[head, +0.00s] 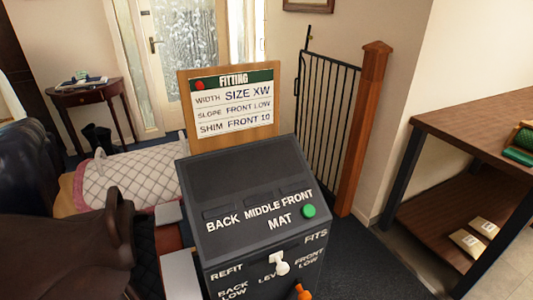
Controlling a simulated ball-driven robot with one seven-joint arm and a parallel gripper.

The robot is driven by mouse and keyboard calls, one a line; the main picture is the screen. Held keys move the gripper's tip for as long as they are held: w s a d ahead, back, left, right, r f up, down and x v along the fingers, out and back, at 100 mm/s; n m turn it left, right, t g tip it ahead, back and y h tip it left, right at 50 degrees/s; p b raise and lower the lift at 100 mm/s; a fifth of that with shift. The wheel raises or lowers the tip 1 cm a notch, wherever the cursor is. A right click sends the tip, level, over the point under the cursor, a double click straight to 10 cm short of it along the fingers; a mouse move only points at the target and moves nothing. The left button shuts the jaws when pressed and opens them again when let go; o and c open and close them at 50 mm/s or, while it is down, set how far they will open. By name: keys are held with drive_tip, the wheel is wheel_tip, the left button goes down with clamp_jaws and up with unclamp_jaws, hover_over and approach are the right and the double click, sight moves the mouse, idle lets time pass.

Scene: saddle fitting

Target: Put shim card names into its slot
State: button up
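The fitting card (231,106) hangs on a wooden board behind the console. It reads "WIDTH SIZE XW", "SLOPE FRONT LOW" and "SHIM FRONT 10". The dark console (240,172) has a sloped top with three dark slots, labelled BACK, MIDDLE and FRONT. The front slot (293,188) is at the right of the row and looks empty. The word MAT and a round green button (309,211) are below the slots. I cannot make out a loose shim on the console. My gripper is not in view.
A white lever (278,263) and an orange knob (302,291) are on the console's front. A brown saddle (85,245) is at left. Two pale packets (466,241) lie on the lower shelf of the wooden table (480,122) at right. Green items (520,150) lie on top.

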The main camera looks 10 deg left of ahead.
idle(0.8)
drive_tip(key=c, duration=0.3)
